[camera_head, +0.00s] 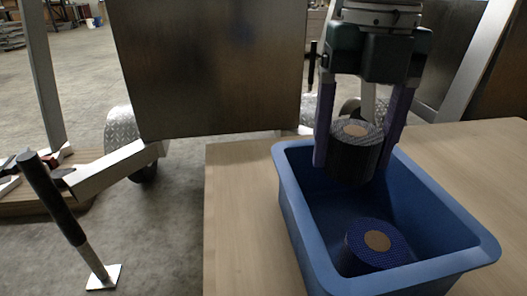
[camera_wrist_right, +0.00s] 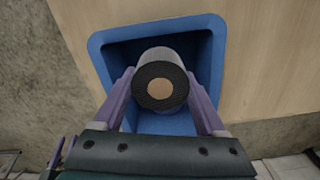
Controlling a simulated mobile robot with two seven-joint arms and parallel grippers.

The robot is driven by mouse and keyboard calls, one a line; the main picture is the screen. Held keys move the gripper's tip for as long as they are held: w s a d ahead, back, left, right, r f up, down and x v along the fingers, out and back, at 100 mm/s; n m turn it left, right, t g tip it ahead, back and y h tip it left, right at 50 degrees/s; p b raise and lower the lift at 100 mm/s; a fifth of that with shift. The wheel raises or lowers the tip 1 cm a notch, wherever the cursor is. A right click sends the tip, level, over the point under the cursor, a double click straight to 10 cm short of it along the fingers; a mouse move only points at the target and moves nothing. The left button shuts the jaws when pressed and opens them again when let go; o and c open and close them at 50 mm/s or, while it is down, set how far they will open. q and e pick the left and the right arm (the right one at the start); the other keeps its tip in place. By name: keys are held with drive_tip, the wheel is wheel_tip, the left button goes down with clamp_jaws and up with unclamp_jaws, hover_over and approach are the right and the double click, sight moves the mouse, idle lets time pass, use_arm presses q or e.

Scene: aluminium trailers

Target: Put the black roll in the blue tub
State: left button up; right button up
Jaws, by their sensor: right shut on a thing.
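The black roll (camera_head: 352,158) has a tan core and hangs upright between the purple fingers of my right gripper (camera_head: 358,140), which is shut on it. The blue tub (camera_head: 296,205) stands on the wooden table, and the held roll is over its far part, its lower end around rim height. My left gripper does not show.
The wooden table (camera_head: 240,200) has free room left of the tub and to its right. A trailer with a dark panel (camera_head: 215,65) and wheels stands behind the table. A post with a black handle (camera_head: 52,198) stands at the left on the concrete floor.

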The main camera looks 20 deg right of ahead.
sight(337, 216)
wheel_tip(337, 216, down, 7)
drive_tip(key=shift+r+b, duration=0.1)
drive_tip(key=shift+b, duration=0.7)
drive_tip(key=shift+f, duration=0.35)
drive_tip(key=shift+f, duration=0.15)
drive_tip(key=o, duration=1.4)
